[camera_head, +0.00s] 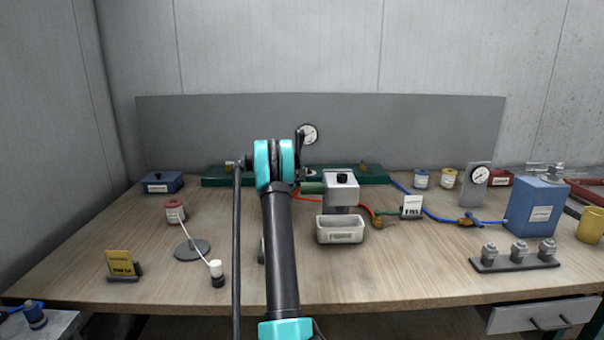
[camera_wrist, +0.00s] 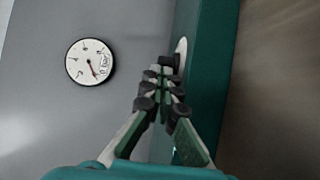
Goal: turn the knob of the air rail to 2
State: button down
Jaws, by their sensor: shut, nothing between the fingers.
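The air rail (camera_head: 225,180) is a dark green bar along the back of the table; it also shows in the wrist view (camera_wrist: 212,50). A round white plate (camera_wrist: 182,48) sits on its face. A dark piece (camera_wrist: 168,61) in front of that plate appears to be the knob, partly hidden behind my fingertips; its setting cannot be read. My gripper (camera_wrist: 162,82) is shut and empty, its tips right at the dark piece; contact cannot be told. In the head view my gripper (camera_head: 307,174) is at the rail, partly hidden by my arm. A white gauge (camera_wrist: 90,62) is on the grey panel.
The gauge (camera_head: 309,134) stands above the rail in the head view. A grey box with a black knob (camera_head: 342,178) and a white bin (camera_head: 341,230) stand just right of my arm. Red hose (camera_head: 312,198) and blue hose (camera_head: 440,215) cross the table. The front middle is clear.

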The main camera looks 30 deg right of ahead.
aim_at(312, 176)
jog(key=shift+s+d, duration=0.7)
jog(key=shift+s, duration=0.25)
jog(key=shift+s+d, duration=0.4)
jog(key=shift+d, duration=0.15)
jog(key=shift+s+d, duration=0.15)
jog(key=shift+d, duration=0.45)
dwell(1.0)
